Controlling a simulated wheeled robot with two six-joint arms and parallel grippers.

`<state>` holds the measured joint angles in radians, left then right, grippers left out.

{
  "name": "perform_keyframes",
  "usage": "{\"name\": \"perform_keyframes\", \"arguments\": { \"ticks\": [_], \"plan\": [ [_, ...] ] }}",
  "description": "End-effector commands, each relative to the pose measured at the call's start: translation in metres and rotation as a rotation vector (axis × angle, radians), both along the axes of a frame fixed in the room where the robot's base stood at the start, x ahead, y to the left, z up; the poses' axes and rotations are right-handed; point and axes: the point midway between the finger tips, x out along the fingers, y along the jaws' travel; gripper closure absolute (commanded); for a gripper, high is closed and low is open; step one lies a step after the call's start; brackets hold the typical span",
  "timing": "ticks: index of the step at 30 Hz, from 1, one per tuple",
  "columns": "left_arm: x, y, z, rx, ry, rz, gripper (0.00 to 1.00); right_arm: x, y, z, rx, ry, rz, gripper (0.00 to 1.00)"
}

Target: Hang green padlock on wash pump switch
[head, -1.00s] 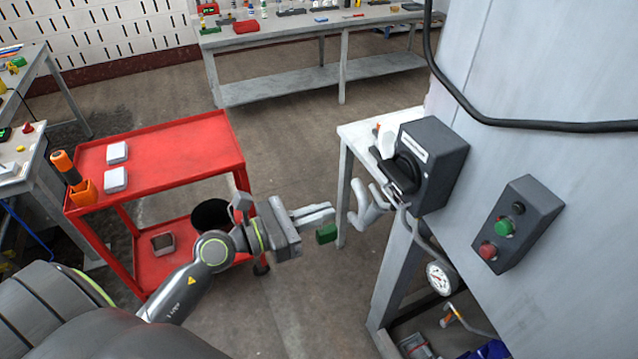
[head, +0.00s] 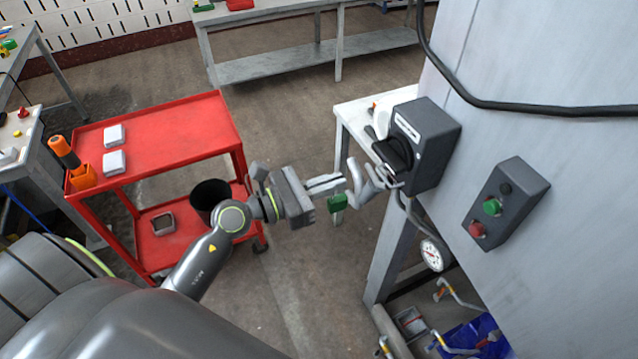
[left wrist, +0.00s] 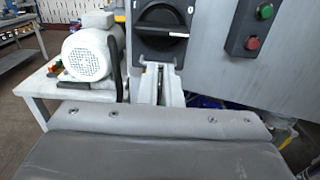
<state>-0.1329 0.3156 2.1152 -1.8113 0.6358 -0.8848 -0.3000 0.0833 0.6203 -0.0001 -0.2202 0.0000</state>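The wash pump switch is a dark grey box (head: 432,140) with a black rotary handle on the grey wall panel; it also shows in the left wrist view (left wrist: 160,32). In the left wrist view the fingers (left wrist: 160,84) point toward the switch's lower edge; the padlock cannot be made out there. The padlock's shackle is not clear. My right gripper is not in view.
A control box (head: 506,204) with green and red buttons is right of the switch. A gauge (head: 433,254) hangs below it. A white motor (left wrist: 88,54) sits on a white table left of the switch. A red cart (head: 160,135) stands at left, with open floor between.

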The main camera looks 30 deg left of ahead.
Motion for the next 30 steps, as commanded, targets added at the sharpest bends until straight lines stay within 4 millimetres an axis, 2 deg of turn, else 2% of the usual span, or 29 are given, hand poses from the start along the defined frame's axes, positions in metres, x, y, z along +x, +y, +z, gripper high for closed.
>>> {"name": "perform_keyframes", "arguments": {
  "ticks": [18, 30],
  "plan": [
    [0.046, -0.036, 0.001, -0.001, 0.000, -0.001, 1.00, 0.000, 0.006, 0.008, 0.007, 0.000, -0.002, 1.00],
    [0.054, -0.042, 0.000, 0.000, 0.000, -0.001, 1.00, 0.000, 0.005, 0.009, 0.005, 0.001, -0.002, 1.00]
  ]
}}
